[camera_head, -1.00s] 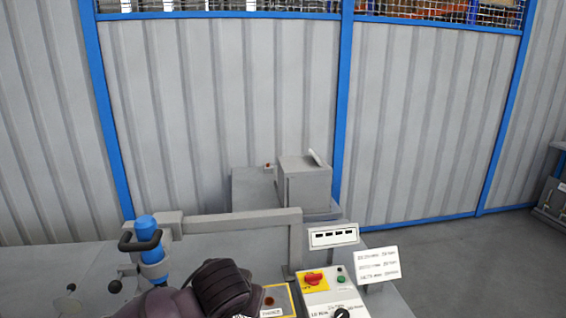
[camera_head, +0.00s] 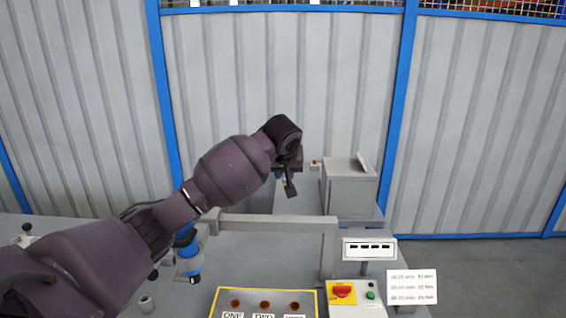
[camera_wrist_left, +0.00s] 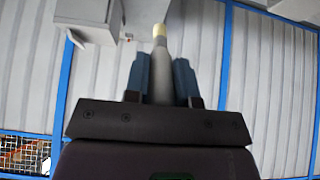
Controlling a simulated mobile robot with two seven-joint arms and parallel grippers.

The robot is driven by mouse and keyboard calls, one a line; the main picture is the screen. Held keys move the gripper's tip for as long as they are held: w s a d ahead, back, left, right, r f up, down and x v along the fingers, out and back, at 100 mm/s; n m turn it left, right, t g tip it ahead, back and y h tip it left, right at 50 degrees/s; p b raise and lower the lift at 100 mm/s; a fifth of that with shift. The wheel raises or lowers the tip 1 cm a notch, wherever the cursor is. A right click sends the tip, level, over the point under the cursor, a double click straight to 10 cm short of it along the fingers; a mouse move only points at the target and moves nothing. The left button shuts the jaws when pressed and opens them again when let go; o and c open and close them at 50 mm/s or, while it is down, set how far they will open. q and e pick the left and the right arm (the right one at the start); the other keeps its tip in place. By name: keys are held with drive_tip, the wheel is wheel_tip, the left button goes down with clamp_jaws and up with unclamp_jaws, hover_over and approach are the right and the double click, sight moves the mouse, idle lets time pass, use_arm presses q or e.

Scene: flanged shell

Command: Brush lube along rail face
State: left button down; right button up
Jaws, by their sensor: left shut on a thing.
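My left gripper (camera_head: 289,178) is at the end of my arm, which reaches across the machine bench in the head view. Its fingers are hard to make out there. In the left wrist view, the blue fingers of the left gripper (camera_wrist_left: 161,60) are shut on a grey-handled brush (camera_wrist_left: 159,45) with a pale yellow tip, pointing away from the wrist. A grey horizontal bar (camera_head: 270,221) on posts crosses the bench below the gripper, apart from it. I cannot tell which surface is the rail face. My right gripper is not in view.
A grey box (camera_head: 348,190) stands right of the gripper. A blue cylinder tool (camera_head: 189,262) is below the arm. A button panel (camera_head: 265,303), a control box with a red switch (camera_head: 343,292) and white signs (camera_head: 412,286) line the front. A corrugated wall (camera_head: 300,90) closes the back.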

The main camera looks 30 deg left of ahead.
use_arm(q)
drive_tip(key=shift+w+a+r, duration=0.2)
drive_tip(key=shift+a+r, duration=0.2)
drive_tip(key=shift+r, duration=0.05)
drive_tip(key=shift+f, duration=2.45)
